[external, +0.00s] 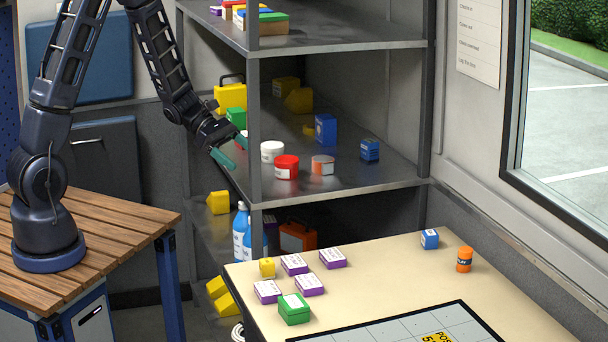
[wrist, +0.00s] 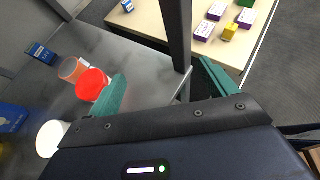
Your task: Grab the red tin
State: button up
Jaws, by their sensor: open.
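The red tin (external: 286,167) stands upright on the middle metal shelf (external: 345,188), near its front edge, with a pale label on its side. In the wrist view the red tin (wrist: 92,84) is just left of the left teal finger, outside the jaws.
A white tin (external: 272,151) stands behind the red tin, and an orange-and-white jar (external: 322,165) to its right. Blue boxes (external: 326,129) stand farther right and back. The shelf post (external: 253,130) rises between my gripper and the red tin. The shelf's right front is bare.

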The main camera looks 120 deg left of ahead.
aim_at(292, 167)
jog(key=a+f+n+y, duration=0.1)
jog(key=a, duration=0.3)
jog(key=s+a+f+n+t+y, duration=0.1)
jog(key=a, duration=0.3)
jog(key=a+f+n+y, duration=0.1)
jog(key=a+n, duration=0.1)
jog(key=a, duration=0.2)
jog(key=shift+s+a+f, duration=0.25)
jog(key=shift+s+f, duration=0.1)
jog(key=x, duration=0.5)
jog(key=shift+w, duration=0.2)
jog(key=shift+r+x, duration=0.15)
jog(key=shift+x, duration=1.15)
jog(key=shift+r+x, duration=0.2)
jog(key=shift+x, duration=1.1)
jog(key=shift+w, duration=0.15)
jog(key=shift+c, duration=0.3)
jog(key=c, duration=1.1)
